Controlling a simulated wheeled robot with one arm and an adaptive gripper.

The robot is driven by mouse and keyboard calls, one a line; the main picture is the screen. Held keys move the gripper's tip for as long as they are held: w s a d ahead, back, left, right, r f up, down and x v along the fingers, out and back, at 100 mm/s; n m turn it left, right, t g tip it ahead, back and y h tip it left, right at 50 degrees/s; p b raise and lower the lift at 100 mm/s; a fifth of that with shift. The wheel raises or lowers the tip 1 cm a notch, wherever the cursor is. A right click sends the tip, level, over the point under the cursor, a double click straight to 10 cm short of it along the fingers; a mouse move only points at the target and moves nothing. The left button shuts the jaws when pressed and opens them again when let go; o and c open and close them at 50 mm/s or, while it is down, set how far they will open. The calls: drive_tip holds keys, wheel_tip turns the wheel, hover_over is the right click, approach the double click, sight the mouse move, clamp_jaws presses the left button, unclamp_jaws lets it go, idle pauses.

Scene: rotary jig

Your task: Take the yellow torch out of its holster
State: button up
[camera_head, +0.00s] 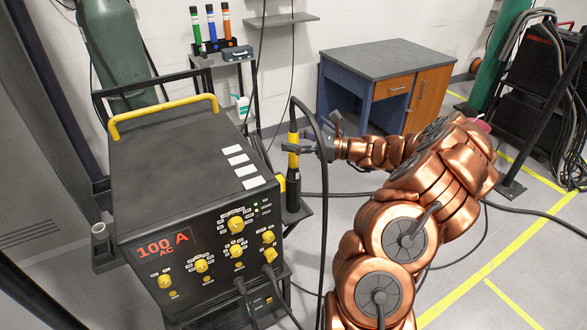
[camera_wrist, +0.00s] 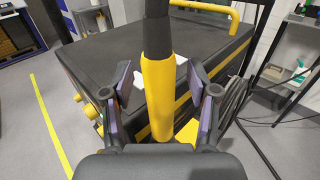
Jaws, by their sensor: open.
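The yellow torch (camera_head: 293,150) stands upright in its dark holster (camera_head: 293,193) at the right side of the black welding machine (camera_head: 170,150). A black cable rises from its top. My gripper (camera_head: 292,148) reaches in from the right at the height of the yellow handle. In the wrist view the yellow torch (camera_wrist: 158,98) stands between the two open fingers (camera_wrist: 162,105), with a visible gap on each side. The torch's lower end is hidden behind the gripper body in the wrist view.
A blue desk (camera_head: 385,75) with a grey top stands behind my arm. Black cables hang beside the torch and run over the floor. A yellow handle bar (camera_head: 163,110) crosses the machine's top.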

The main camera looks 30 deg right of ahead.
clamp_jaws()
idle(0.4)
wheel_tip(320, 180, up, 18)
drive_tip(key=b, duration=0.3)
idle(0.5)
